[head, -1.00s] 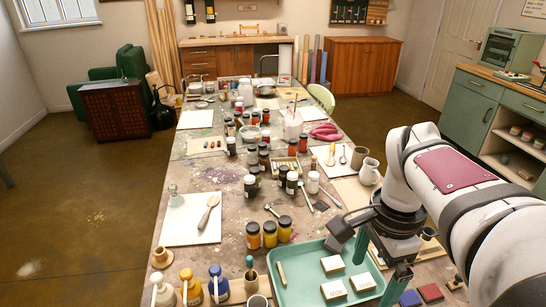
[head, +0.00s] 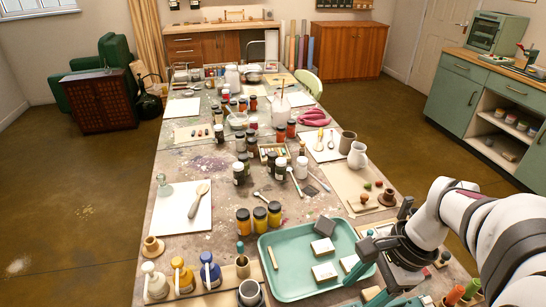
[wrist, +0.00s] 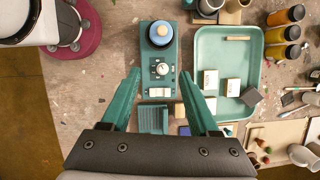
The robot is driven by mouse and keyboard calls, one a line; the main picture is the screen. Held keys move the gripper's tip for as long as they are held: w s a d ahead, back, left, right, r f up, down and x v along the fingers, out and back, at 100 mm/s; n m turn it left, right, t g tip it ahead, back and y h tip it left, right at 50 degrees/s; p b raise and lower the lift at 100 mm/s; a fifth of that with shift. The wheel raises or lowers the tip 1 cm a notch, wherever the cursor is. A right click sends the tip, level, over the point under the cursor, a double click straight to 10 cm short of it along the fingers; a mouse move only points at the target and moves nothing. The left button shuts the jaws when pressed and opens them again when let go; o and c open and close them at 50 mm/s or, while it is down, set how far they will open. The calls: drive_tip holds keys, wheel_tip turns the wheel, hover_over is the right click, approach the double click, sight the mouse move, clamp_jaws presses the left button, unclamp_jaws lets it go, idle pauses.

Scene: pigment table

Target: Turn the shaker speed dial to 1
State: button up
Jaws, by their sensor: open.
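The shaker (wrist: 174,84) is a teal box below my gripper in the wrist view, with a round blue-topped part at its far end. Its small pale round dial (wrist: 162,68) sits mid-panel; the pointer and marks are too small to read. A pale switch (wrist: 159,92) lies nearer me. My gripper (wrist: 159,71) is open and empty, its teal fingers apart on either side of the dial in the picture; I cannot tell the height above it. In the head view my gripper (head: 366,283) is at lower right, and I cannot make out the shaker there.
A teal tray (wrist: 250,40) with pale labelled blocks and a dark grey block (wrist: 251,96) lies right of the shaker. A ridged teal rack (wrist: 152,120) lies nearer me. Jars (head: 260,217) stand beyond the tray. Bare table shows left of the shaker.

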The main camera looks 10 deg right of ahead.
drive_tip(key=d+f+m, duration=0.2)
drive_tip(key=d+m, duration=0.1)
drive_tip(key=d, duration=0.3)
drive_tip(key=shift+m+t, duration=0.3)
drive_tip(key=x, duration=1.5)
drive_tip(key=shift+a, duration=0.4)
clamp_jaws()
